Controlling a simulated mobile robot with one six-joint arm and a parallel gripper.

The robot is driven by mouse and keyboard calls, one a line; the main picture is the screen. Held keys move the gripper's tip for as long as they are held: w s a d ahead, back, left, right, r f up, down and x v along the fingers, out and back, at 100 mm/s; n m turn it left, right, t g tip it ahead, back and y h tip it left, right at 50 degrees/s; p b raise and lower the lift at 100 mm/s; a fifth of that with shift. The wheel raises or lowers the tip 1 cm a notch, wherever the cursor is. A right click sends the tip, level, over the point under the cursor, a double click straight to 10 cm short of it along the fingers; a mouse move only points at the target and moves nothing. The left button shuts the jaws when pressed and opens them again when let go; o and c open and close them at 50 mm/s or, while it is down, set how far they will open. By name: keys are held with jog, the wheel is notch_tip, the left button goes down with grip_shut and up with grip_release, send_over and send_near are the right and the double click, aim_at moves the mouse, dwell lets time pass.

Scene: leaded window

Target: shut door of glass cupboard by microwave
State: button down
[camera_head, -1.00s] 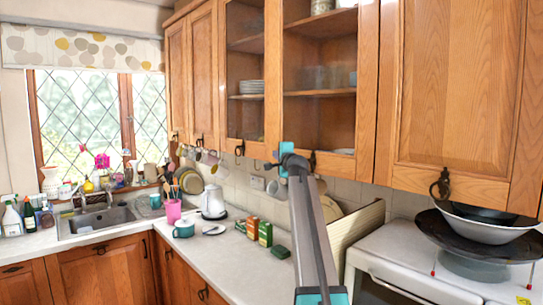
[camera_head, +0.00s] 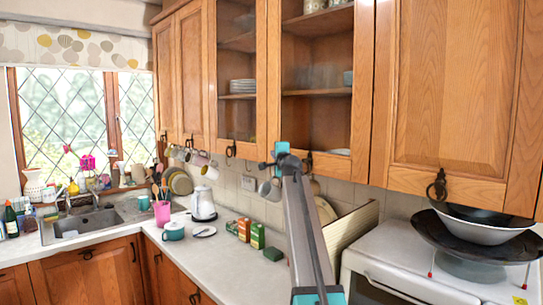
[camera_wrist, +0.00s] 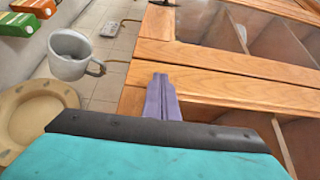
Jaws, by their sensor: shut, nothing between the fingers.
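The glass cupboard has two wood-framed glass doors, a left one (camera_head: 261,75) and a right one (camera_head: 364,80), with shelves of dishes behind them. I cannot tell clearly how far either stands open. My gripper (camera_head: 268,164) is by the bottom edge of the cupboard, near where the two doors meet. No microwave can be made out for sure; a white appliance (camera_head: 400,262) stands below right.
A solid wooden cupboard (camera_head: 450,90) is on the right, above a wok (camera_head: 470,238) on the appliance. Mugs hang under the cupboards; one grey mug (camera_wrist: 70,58) is beside my fingers. The counter (camera_head: 215,262) holds a kettle (camera_head: 203,204) and small boxes (camera_head: 257,236).

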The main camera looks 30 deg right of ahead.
jog(key=shift+d+r, duration=0.15)
jog(key=shift+r, duration=0.05)
jog(key=s+a, duration=0.3)
jog(key=a, duration=1.1)
jog(key=shift+s+f+b, duration=0.2)
jog(key=shift+f+b, duration=0.05)
jog(key=shift+b, duration=0.1)
